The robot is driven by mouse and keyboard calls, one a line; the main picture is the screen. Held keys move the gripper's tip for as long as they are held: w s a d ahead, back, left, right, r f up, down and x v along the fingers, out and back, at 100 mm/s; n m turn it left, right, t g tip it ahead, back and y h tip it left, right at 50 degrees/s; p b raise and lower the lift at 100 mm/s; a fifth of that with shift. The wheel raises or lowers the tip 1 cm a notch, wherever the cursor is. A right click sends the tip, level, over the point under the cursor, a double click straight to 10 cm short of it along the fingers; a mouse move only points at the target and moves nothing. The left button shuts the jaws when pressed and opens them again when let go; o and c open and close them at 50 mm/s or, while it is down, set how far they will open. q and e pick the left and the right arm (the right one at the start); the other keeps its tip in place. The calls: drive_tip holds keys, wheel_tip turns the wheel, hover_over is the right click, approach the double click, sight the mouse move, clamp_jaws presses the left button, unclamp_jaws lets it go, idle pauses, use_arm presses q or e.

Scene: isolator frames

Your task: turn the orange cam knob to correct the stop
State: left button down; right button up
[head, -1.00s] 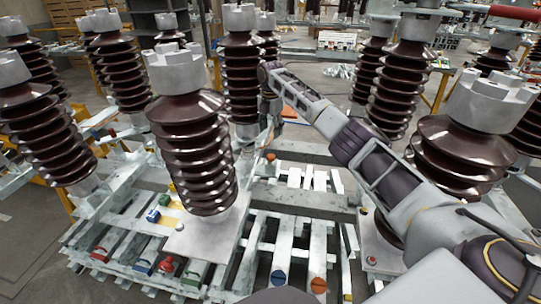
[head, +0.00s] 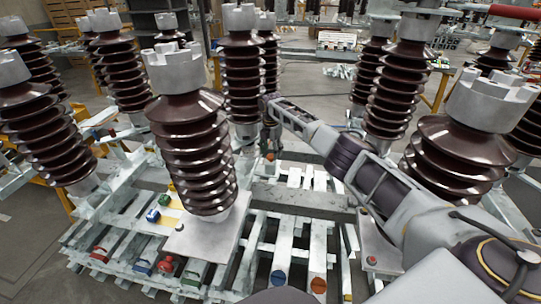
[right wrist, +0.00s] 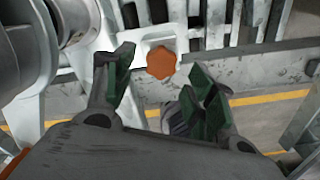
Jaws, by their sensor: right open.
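The orange cam knob (right wrist: 161,62) shows in the right wrist view as a lobed orange disc on a pale metal plate. It lies just beyond the fingertips, between their two lines, with nothing touching it. My right gripper (right wrist: 157,72) is open and empty, its dark green-padded fingers spread on either side. In the head view a small orange knob (head: 270,157), apparently the same one, sits on the frame behind the front insulator. My right gripper (head: 269,137) is just above it there, partly hidden and small. My left gripper is not in view.
Brown ribbed insulators (head: 195,150) stand close around on pale steel frames. A large one (head: 462,150) stands right of my right arm. Another orange knob (head: 318,285) and a blue knob (head: 278,277) sit on the near beams. Grey floor shows beyond.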

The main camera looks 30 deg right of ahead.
drive_tip(key=shift+f, duration=1.05)
drive_tip(key=c, duration=1)
drive_tip(key=shift+c, duration=0.2)
drive_tip(key=shift+m, duration=0.4)
